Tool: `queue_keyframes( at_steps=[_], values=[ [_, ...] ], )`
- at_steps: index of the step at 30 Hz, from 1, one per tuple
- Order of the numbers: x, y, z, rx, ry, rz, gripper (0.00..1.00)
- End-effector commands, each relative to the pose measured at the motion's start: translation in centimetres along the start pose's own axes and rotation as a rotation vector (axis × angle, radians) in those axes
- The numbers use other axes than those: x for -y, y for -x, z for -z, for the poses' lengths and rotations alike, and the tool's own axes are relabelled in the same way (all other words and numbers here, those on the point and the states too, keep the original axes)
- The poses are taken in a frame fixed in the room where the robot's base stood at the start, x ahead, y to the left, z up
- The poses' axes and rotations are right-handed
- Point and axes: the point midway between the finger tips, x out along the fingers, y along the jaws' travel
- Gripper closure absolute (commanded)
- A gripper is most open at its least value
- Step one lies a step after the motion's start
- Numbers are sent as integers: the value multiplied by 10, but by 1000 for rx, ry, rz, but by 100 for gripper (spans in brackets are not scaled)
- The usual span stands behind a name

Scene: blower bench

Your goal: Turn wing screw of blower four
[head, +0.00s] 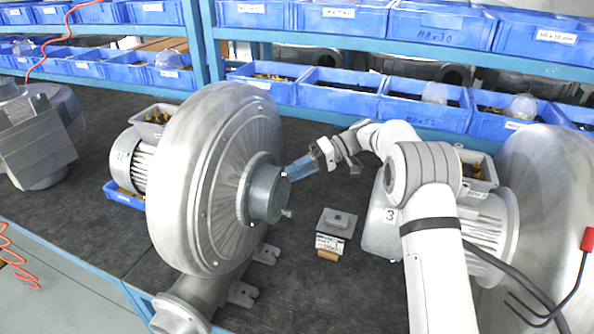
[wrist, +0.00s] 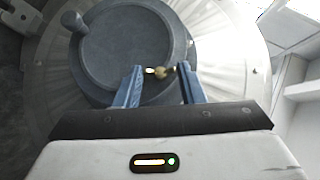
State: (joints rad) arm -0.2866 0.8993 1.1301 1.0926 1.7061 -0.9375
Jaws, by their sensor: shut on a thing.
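The large silver blower (head: 205,180) stands left of centre in the head view, with a grey round hub (head: 268,190) on its front. The number on its motor is too small to read surely. In the wrist view the dark grey hub cover (wrist: 125,50) fills the middle, with a small brass wing screw (wrist: 160,71) at its lower right rim. My gripper (wrist: 160,69) has its blue fingers on either side of the wing screw and is shut on it. In the head view my gripper (head: 290,172) reaches the hub from the right, and the screw is hidden.
A blower marked 3 (head: 380,220) stands at the right behind my arm. Blue bins (head: 340,92) line the shelves behind. A grey knob (wrist: 73,20) sticks out at the cover's upper left.

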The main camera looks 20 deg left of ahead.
Motion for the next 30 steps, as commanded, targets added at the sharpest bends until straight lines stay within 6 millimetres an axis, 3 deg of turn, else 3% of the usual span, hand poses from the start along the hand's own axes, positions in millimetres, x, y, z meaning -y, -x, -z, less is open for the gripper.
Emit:
queue_keyframes(
  at_steps=[12, 30],
  values=[
    [-6, -1, 0, -1, -190, 190, 87],
    [-7, 0, -1, -2, -246, 242, 87]
  ],
)
